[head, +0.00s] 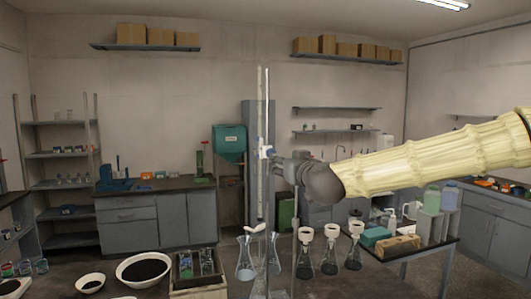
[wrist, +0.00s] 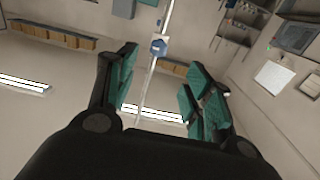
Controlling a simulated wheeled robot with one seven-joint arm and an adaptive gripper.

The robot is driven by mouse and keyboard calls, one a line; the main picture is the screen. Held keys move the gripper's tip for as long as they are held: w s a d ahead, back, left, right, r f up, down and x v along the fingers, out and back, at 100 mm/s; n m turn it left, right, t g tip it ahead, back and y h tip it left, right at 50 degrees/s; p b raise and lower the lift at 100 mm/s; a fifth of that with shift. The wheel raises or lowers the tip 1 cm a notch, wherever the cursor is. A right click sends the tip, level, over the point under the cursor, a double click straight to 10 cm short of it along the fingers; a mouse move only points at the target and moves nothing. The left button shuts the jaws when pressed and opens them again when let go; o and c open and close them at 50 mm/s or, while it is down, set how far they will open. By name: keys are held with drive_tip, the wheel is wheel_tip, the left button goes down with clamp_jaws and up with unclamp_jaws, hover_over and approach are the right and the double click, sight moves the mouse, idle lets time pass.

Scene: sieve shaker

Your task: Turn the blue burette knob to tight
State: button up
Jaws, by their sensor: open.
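A tall, thin burette (head: 260,190) stands upright beside a thin stand rod (head: 267,110) at the middle of the head view. A small blue knob with a white part behind it (head: 264,152) sits about halfway up them. In the wrist view the blue knob (wrist: 158,47) is ahead of my gripper (wrist: 162,68), between the lines of its two fingers. My gripper is open, with green pads apart and nothing held. In the head view my gripper (head: 281,163) is just right of the knob. Whether a finger touches the knob cannot be told.
Several flasks, including one with clear liquid (head: 245,258) and one with a funnel (head: 305,252), stand on the bench below. A white bowl of dark grains (head: 144,269) is at the left. The air around the knob looks clear.

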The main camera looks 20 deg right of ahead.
drive_tip(key=w+p, duration=0.4)
drive_tip(key=w, duration=0.7)
drive_tip(key=shift+r+p, duration=0.2)
drive_tip(key=shift+p, duration=0.2)
drive_tip(key=shift+w, duration=0.1)
drive_tip(key=c, duration=1)
